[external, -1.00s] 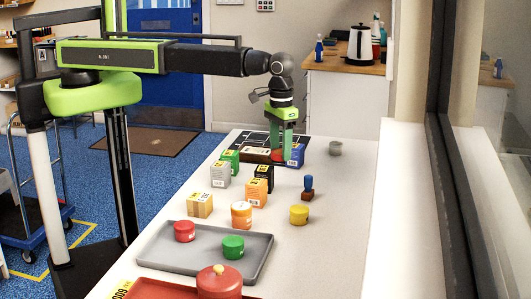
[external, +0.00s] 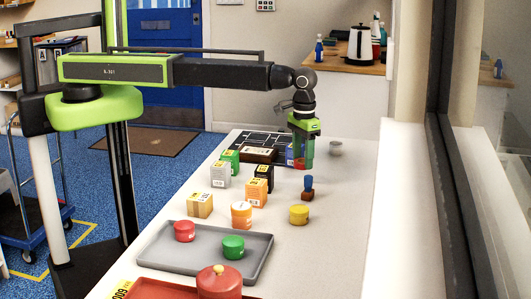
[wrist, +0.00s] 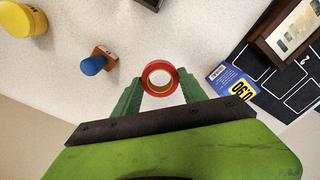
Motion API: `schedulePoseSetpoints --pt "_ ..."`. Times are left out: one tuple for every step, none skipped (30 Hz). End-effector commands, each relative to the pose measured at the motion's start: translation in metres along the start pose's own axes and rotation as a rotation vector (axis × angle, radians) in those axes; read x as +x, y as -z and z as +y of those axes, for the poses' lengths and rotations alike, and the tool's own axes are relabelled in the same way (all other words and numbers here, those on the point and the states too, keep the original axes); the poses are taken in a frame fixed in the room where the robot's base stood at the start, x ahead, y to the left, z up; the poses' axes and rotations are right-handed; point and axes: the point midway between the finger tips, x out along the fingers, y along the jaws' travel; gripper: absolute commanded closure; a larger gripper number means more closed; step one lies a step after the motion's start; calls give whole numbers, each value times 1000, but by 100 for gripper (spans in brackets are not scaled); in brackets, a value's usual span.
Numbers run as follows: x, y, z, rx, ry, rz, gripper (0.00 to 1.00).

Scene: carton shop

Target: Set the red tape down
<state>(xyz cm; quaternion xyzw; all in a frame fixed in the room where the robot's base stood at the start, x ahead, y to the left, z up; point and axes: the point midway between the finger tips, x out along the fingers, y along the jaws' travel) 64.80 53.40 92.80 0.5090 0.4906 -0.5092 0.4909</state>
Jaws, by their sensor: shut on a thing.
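My gripper (external: 303,160) hangs at the far part of the white table, to the right of the blue box (external: 290,154), its fingers pointing down. In the wrist view the red tape (wrist: 146,77), a red ring with a pale inside, sits between the two green fingertips, and my gripper (wrist: 160,88) is shut on it.
A blue-handled stamp (external: 308,188) and a yellow tub (external: 299,215) stand in front. Several small boxes stand front left. Bare table lies to the right.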

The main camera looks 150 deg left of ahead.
Motion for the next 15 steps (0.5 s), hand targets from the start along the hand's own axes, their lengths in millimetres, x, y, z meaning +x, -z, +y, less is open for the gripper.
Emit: schedulePoseSetpoints --pt "12 12 -1 -3 0 0 89" --pt "14 16 -2 -2 0 0 89" --pt "15 20 -3 -1 0 0 89" --pt "16 22 -4 0 0 0 89" --pt "16 24 -4 0 0 0 89" --pt "16 25 -5 0 0 0 89" --pt "16 26 -5 0 0 0 89" --pt "15 26 -6 1 0 0 89" --pt "16 26 -6 1 0 0 89" --pt "17 25 -6 1 0 0 89" --pt "20 25 -6 1 0 0 89" --pt "26 25 -6 0 0 0 89" --pt "31 25 -6 0 0 0 89" --pt "37 25 -6 0 0 1 89" --pt "44 25 -6 0 -1 1 89"
